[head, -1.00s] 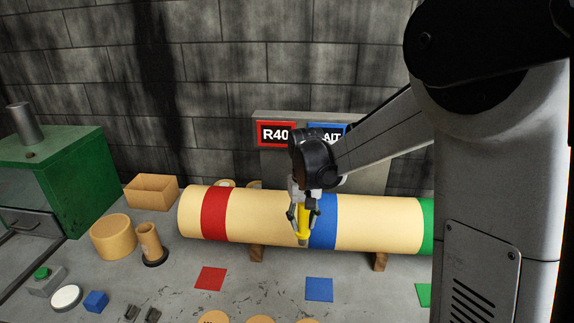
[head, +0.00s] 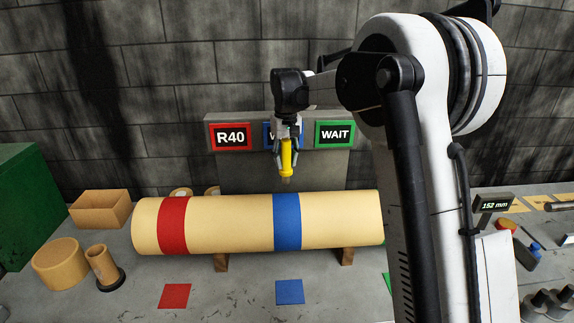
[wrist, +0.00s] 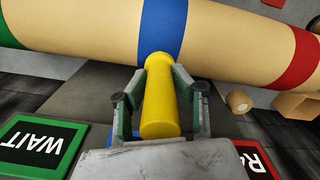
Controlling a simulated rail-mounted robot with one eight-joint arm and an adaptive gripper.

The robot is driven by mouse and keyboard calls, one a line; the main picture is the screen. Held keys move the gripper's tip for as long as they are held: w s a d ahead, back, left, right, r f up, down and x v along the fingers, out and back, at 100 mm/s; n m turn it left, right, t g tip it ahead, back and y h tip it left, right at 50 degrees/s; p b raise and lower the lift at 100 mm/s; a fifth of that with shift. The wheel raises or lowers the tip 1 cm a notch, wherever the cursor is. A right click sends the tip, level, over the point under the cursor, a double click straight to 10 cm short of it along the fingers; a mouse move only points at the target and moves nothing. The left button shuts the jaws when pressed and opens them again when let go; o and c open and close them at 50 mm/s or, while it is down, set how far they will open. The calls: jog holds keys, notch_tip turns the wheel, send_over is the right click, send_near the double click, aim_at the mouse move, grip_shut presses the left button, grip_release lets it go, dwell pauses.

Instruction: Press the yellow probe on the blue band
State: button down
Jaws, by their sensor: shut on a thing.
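The yellow probe (head: 287,156) is upright in my gripper (head: 286,160), which is shut on it. In the head view its lower tip hangs just above the top of the cream roll (head: 235,225), over the blue band (head: 288,222). In the wrist view the probe (wrist: 160,110) lies between both fingers (wrist: 160,100), and its far end overlaps the edge of the blue band (wrist: 163,28). I cannot tell from these views whether the tip touches the band. The roll also has a red band (head: 173,225) to the left.
Wooden blocks (head: 221,262) support the roll. A box (head: 100,209) and a round cream drum (head: 59,264) stand at left.

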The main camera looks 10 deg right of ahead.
aim_at(286, 183)
jog(key=shift+f+b, duration=1.1)
jog(key=shift+f, duration=1.65)
jog(key=shift+s+f+b, duration=0.1)
jog(key=shift+f+b, duration=0.5)
dwell(0.6)
jog(key=shift+r, duration=0.2)
jog(key=shift+r+p, duration=1.5)
jog(key=shift+r, duration=1.9)
jog(key=s+f+m, duration=0.1)
jog(key=s+f, duration=0.4)
jog(key=s, duration=0.3)
jog(key=s+d+f+m, duration=0.1)
jog(key=s+f, duration=0.5)
jog(key=s, duration=0.2)
jog(key=shift+s+d+f, duration=0.3)
jog(key=shift+s, duration=0.1)
